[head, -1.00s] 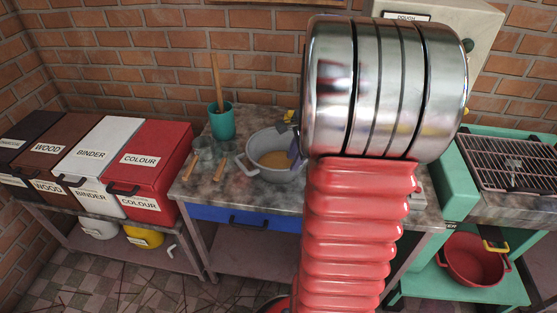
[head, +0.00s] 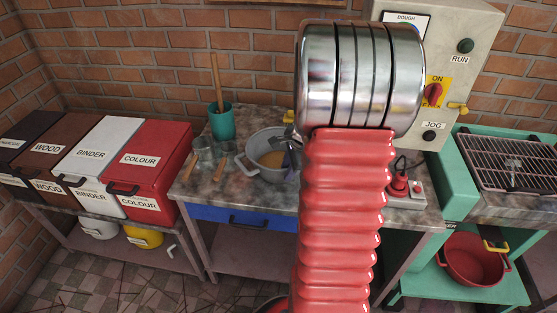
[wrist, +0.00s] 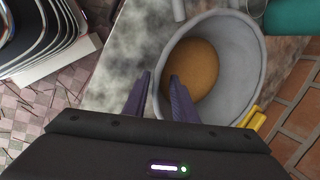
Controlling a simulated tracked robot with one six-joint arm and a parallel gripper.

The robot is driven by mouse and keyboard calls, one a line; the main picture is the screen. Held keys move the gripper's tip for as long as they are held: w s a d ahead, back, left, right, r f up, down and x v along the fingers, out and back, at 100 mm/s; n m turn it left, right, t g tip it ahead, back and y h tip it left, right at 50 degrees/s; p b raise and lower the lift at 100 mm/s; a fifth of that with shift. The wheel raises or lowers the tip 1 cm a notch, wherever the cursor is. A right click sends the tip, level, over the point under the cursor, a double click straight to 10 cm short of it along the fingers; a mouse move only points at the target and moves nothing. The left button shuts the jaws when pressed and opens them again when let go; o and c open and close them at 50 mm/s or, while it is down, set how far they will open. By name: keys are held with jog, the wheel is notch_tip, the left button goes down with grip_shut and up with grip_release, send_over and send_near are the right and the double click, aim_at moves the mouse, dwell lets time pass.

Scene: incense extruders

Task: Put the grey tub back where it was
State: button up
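The grey tub (head: 265,170) stands upright on the mottled worktop, with a brown mass inside. In the wrist view the tub (wrist: 243,50) fills the upper right, its inside and brown contents in sight. My gripper (wrist: 160,85) is open, with a gap between its dark purple fingers. In the wrist view one finger lies just outside the near rim and the other overlaps the tub's inside. I cannot tell whether either touches the wall. In the head view my gripper (head: 289,148) is at the tub's right side, partly hidden by my arm.
A teal pot (head: 222,122) with a wooden stick stands behind and left of the tub, with small glasses beside it. Lidded bins, including red (head: 150,160), are at left. Worktop (head: 245,195) is bare in front.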

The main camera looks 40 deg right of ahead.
aim_at(285, 172)
jog(key=shift+x, duration=1.8)
jog(key=shift+a, duration=0.1)
grip_shut()
